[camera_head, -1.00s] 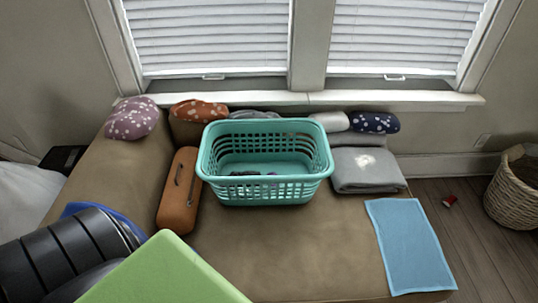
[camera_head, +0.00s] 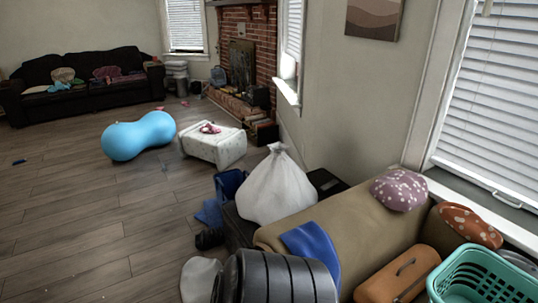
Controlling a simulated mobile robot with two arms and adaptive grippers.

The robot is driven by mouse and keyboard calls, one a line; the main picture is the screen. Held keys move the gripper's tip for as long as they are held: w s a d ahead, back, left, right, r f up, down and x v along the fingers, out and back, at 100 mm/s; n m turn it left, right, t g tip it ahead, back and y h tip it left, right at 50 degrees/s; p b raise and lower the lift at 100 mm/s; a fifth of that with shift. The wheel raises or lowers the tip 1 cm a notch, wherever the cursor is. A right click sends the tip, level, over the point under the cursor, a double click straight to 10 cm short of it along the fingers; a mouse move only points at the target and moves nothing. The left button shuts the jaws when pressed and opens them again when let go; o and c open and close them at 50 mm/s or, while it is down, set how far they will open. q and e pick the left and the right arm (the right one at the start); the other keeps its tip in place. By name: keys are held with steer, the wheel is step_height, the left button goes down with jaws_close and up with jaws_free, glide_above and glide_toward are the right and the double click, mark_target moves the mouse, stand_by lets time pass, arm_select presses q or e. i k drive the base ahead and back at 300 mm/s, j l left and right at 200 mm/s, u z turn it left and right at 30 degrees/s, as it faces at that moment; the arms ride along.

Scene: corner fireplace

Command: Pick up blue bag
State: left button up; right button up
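A blue cloth-like piece (camera_head: 312,248) lies over the near sofa's arm, partly behind a black ribbed case. I cannot tell if it is a bag. Neither of my grippers is in view.
The near tan sofa (camera_head: 345,226) holds an orange case (camera_head: 398,276) and a teal basket (camera_head: 480,278). The black ribbed case (camera_head: 278,278) and a white bag (camera_head: 275,190) stand beside it. A blue peanut ball (camera_head: 138,136) and white ottoman (camera_head: 214,148) flank open floor.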

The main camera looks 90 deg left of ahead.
mark_target(226, 183)
steer(key=u, duration=3.1)
steer(key=i+j+z, duration=0.1)
steer(key=i+j, duration=0.3)
steer(key=i, duration=0.25)
steer(key=i+j, duration=0.45)
steer(key=i, duration=0.2)
steer(key=i+j+z, duration=0.15)
steer(key=i+j, duration=0.3)
steer(key=i, duration=0.15)
